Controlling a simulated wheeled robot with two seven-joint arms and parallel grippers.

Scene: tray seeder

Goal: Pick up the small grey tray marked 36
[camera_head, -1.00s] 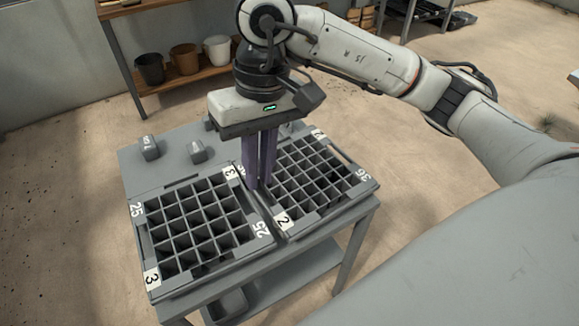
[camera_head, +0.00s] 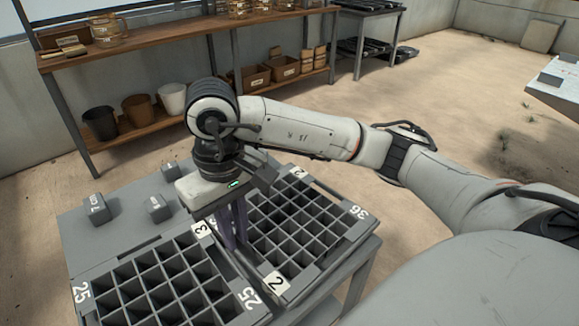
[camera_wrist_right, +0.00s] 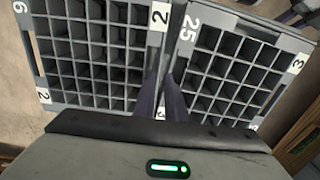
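The grey tray marked 36 (camera_head: 334,242), with square cells and white "2" tags, lies on the small grey table, at the right in the head view. It fills the left of the right wrist view (camera_wrist_right: 36,62). My right gripper (camera_head: 235,245) points down at this tray's inner long edge, beside the neighbouring tray. In the right wrist view, its two dark purple fingers (camera_wrist_right: 161,80) stand close together with a narrow gap at that edge. I cannot tell whether they press on the rim. My left gripper is not in view.
A second grey tray marked 25 (camera_head: 252,298), with "3" tags, lies close beside it on the left. Several small grey blocks (camera_head: 97,209) stand at the table's back left. A wooden shelf (camera_head: 140,133) with pots is behind. Open floor lies to the right.

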